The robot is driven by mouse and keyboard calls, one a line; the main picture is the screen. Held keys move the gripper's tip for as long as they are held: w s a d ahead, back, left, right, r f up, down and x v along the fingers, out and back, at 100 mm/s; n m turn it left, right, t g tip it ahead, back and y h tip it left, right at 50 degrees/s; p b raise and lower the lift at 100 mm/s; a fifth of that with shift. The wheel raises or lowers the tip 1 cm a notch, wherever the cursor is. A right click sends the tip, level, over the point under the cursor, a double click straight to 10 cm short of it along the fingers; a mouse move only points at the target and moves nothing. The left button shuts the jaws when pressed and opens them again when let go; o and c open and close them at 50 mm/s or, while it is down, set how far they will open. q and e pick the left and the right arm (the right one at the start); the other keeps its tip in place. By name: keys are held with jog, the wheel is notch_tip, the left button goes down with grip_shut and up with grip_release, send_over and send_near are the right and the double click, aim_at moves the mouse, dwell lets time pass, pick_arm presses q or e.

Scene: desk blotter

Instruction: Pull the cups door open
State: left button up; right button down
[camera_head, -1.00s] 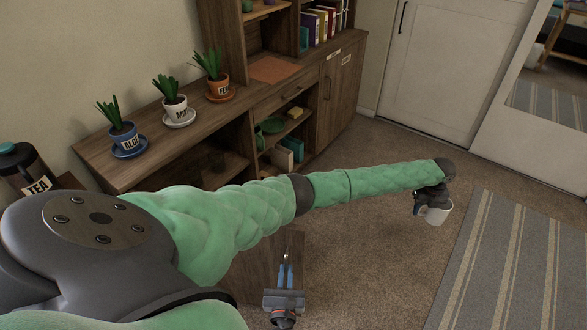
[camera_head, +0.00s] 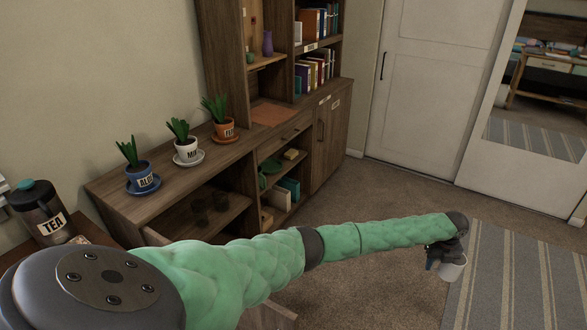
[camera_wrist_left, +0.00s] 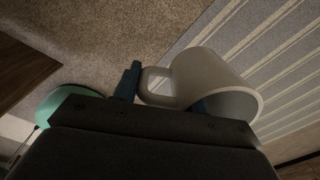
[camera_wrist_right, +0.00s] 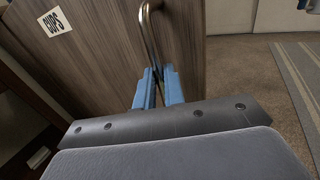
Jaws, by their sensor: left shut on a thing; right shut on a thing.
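The wooden cups door (camera_wrist_right: 95,55) carries a CUPS label (camera_wrist_right: 54,22) in the right wrist view. My right gripper (camera_wrist_right: 157,78) is shut on its metal handle (camera_wrist_right: 148,25). In the head view the door (camera_head: 284,312) stands swung out from the cabinet, mostly hidden by my left arm; the right gripper is out of that view. The compartment behind it (camera_head: 185,222) is open, with dark cups (camera_head: 200,201) inside. My left gripper (camera_head: 437,261) is shut on a white mug (camera_head: 453,270), held over the floor; in the left wrist view the mug (camera_wrist_left: 205,75) has its handle between the fingers.
Potted plants labelled ALOE (camera_head: 143,181), MINT (camera_head: 187,150) and one orange pot (camera_head: 224,130) stand on the cabinet top (camera_head: 195,173). A TEA jar (camera_head: 42,215) is at far left. A striped rug (camera_head: 520,270) lies right. Carpet (camera_head: 385,195) between is clear.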

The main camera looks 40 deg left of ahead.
jog(key=shift+s+a, duration=0.3)
jog(key=shift+s, duration=0.25)
jog(key=shift+r, duration=0.1)
pick_arm(q)
jog(key=shift+a, duration=0.15)
pick_arm(e)
jog(key=c, duration=1.5)
grip_release()
jog(key=shift+a, duration=0.1)
jog(key=shift+c, duration=0.2)
pick_arm(q)
jog(key=shift+a, duration=0.15)
pick_arm(e)
jog(key=shift+o, duration=0.2)
jog(key=shift+w, duration=0.1)
